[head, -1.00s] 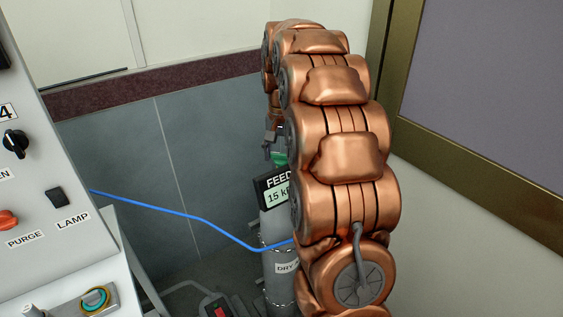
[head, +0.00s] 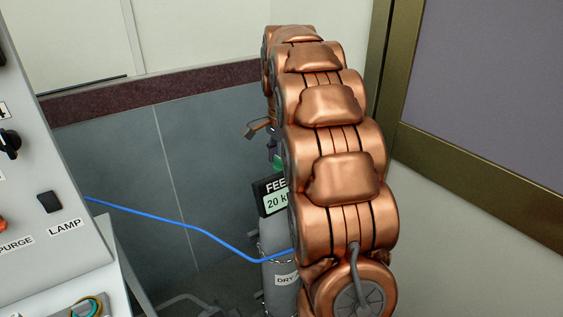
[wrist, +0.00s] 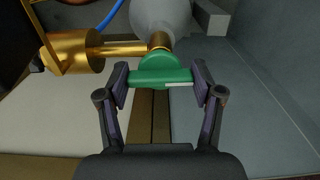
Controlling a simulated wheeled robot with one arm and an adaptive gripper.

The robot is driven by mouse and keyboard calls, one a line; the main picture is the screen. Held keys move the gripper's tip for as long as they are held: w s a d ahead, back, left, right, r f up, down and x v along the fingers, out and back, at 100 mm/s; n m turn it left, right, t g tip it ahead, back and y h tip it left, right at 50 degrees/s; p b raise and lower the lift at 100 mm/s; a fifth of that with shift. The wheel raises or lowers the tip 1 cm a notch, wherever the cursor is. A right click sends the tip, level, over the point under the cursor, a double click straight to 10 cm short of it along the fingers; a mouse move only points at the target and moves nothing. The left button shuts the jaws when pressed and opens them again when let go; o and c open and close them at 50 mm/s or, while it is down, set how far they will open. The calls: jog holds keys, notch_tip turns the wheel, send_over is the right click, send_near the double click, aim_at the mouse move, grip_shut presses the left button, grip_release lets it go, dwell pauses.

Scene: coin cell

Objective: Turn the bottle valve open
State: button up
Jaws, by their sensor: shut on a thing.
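The bottle valve has a green round knob with a crossbar handle (wrist: 150,77), and the bar lies nearly level in the wrist view with a pale mark on its right part. My gripper (wrist: 160,82) is shut on this handle, one finger at each end of the bar. The grey gas bottle (wrist: 162,18) lies beyond it. In the head view the bottle (head: 278,240) stands upright, partly behind my copper arm. Only a sliver of green valve (head: 279,163) shows there, and my arm hides most of the gripper.
A FEED display (head: 275,203) at the bottle reads 20 k, its edge hidden. A brass fitting (wrist: 78,52) sits left of the valve in the wrist view. A blue hose (head: 205,231) runs to a control panel (head: 40,165) at left. Walls stand close behind and right.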

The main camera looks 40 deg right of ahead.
aim_at(282, 159)
dwell(0.4)
jog(key=o, duration=1.2)
jog(key=shift+c, duration=0.2)
jog(key=shift+r, duration=3.75)
